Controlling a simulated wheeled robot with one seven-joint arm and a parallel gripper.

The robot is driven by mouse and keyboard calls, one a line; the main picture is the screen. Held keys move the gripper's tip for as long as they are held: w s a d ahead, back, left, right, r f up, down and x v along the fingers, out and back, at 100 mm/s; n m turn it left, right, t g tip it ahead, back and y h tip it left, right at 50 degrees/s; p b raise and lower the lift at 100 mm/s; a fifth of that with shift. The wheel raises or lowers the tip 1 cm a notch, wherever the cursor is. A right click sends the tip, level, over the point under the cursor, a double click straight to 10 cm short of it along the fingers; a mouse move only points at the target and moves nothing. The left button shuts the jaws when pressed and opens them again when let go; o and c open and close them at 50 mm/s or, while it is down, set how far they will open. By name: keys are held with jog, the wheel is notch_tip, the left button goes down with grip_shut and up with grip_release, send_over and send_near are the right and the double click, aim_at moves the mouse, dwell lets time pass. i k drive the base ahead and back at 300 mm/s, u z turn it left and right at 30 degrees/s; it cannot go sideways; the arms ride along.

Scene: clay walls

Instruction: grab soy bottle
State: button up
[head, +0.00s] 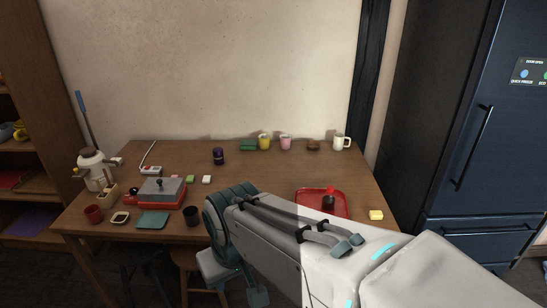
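A small dark bottle with a red top (328,202), which looks like the soy bottle, stands upright on a red tray (300,202) at the right front of the wooden table. My arm reaches across the front of the table and hides the near part of the tray. The end of my arm, with my gripper (240,284), points down at the table's front edge, left of the bottle and well apart from it. The fingers are too small and too hidden to tell open from shut. I see nothing held.
The wooden table (290,176) is clear in the middle. A red-and-grey appliance (161,192), a dark cup (192,215) and a white jug (95,170) crowd its left. A purple jar (218,156) and several cups stand behind. A stool (187,259) is below; a dark fridge (485,120) stands right.

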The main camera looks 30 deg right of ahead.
aim_at(329, 197)
jog(key=z, duration=1.1)
jog(key=i, duration=1.2)
jog(key=z, duration=0.65)
